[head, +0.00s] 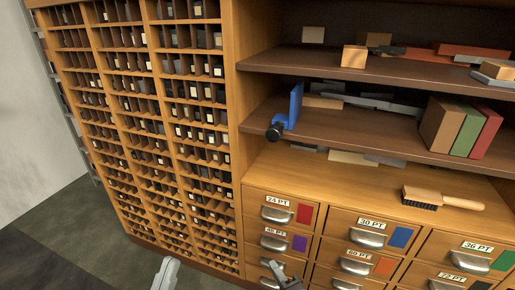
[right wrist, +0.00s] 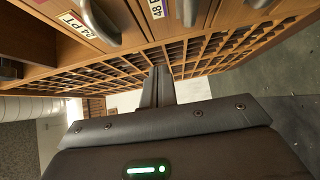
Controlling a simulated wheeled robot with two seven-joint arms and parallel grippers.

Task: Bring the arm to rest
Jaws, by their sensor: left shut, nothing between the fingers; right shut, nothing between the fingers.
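My left gripper (head: 166,270) shows as a pale grey shape at the bottom edge of the head view, in front of the floor and the lower pigeonholes. It is shut and empty, and most of that arm is out of frame. My right gripper (head: 277,268) is at the bottom of the head view, in front of the lower left drawers. In the right wrist view its dark fingers (right wrist: 157,80) are together with nothing between them.
A wooden pigeonhole rack (head: 155,110) fills the left. Drawers with metal pulls, including 24 PT (head: 278,214) and 30 PT (head: 369,240), stand close by my right gripper. A brush (head: 443,199) lies on the counter. Shelves above hold books (head: 462,128) and blocks. Floor (head: 60,240) is clear at left.

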